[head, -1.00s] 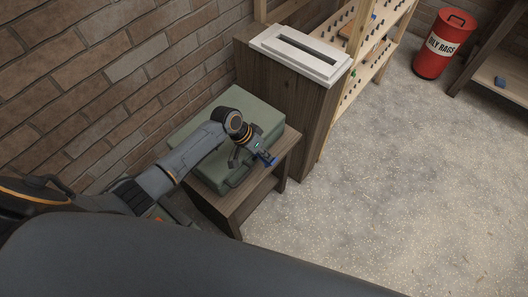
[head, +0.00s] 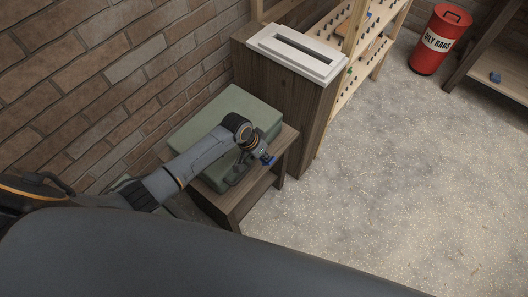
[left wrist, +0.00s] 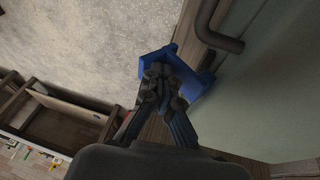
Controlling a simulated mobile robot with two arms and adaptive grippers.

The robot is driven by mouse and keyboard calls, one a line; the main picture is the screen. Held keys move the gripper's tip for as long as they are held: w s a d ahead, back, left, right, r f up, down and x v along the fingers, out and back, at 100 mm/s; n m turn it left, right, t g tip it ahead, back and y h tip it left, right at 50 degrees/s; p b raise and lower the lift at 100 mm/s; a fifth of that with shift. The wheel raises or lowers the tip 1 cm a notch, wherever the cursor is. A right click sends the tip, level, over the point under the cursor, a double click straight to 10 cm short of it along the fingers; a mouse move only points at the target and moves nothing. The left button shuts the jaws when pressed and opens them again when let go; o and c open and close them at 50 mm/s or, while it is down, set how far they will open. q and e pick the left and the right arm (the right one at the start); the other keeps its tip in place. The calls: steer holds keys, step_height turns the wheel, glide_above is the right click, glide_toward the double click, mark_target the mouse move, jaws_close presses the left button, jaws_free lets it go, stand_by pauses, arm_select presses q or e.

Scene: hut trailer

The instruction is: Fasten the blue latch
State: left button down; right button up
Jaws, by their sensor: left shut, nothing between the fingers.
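A green case (head: 226,108) lies on a small wooden table against the brick wall. Its dark handle shows in the left wrist view (left wrist: 218,38), close beside the blue latch (left wrist: 202,85). The latch sits at the case's side and its blue end juts outward; it also shows in the head view (head: 270,162). My left gripper (left wrist: 166,76) is shut with nothing held. Its fingertips are at the latch and cover part of it; I cannot tell whether they touch. In the head view the left gripper (head: 262,156) is at the case's front right side. My right gripper is out of view.
The wooden table (head: 231,200) has bare edges around the case. A dark wooden cabinet with a white slotted top (head: 328,72) stands behind it. A pegboard shelf (head: 372,42) and red bin (head: 436,45) are farther back. The floor at right is clear.

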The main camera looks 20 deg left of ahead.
arm_select(q)
steer(key=shift+s+d+f+y+p, duration=0.15)
steer(key=shift+d+y+p, duration=0.1)
steer(key=shift+y+p, duration=0.4)
steer(key=shift+d+f+t+y+p, duration=0.1)
steer(key=shift+f+t+y+p, duration=0.1)
steer(key=shift+t+y+p, duration=0.15)
steer(key=shift+d+f+m+t+y, duration=0.1)
steer(key=shift+f+m+t+y, duration=0.4)
steer(key=shift+y, duration=0.4)
steer(key=shift+f+y, duration=0.6)
steer(key=shift+y, duration=0.2)
steer(key=shift+t, duration=0.25)
steer(key=shift+a, duration=0.2)
steer(key=shift+r+p, duration=0.8)
steer(key=shift+r, duration=0.05)
